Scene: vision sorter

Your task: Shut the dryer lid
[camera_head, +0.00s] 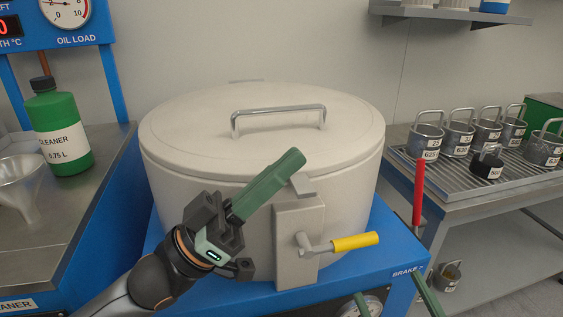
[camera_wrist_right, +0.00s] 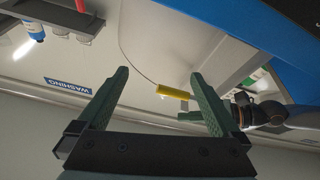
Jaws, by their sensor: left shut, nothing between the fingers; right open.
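The dryer is a large cream drum (camera_head: 170,210) on a blue stand. Its round lid (camera_head: 190,125) lies level across the top, with a chrome bar handle (camera_head: 278,110) on it. A latch block (camera_head: 298,240) with a yellow-gripped lever (camera_head: 355,242) is on the drum's front; the yellow grip also shows in the right wrist view (camera_wrist_right: 172,92). My left gripper (camera_head: 297,157) is shut and empty, its green fingers in front of the lid's front rim, above the latch; I cannot tell whether they touch it. My right gripper (camera_wrist_right: 160,75) is open and empty, low in front of the stand.
A red-handled brake lever (camera_head: 419,190) stands right of the drum. A bench (camera_head: 470,200) with several metal cups is at the right. A green cleaner bottle (camera_head: 60,130) and a funnel (camera_head: 22,185) stand on the left counter. A shelf (camera_head: 440,12) hangs at upper right.

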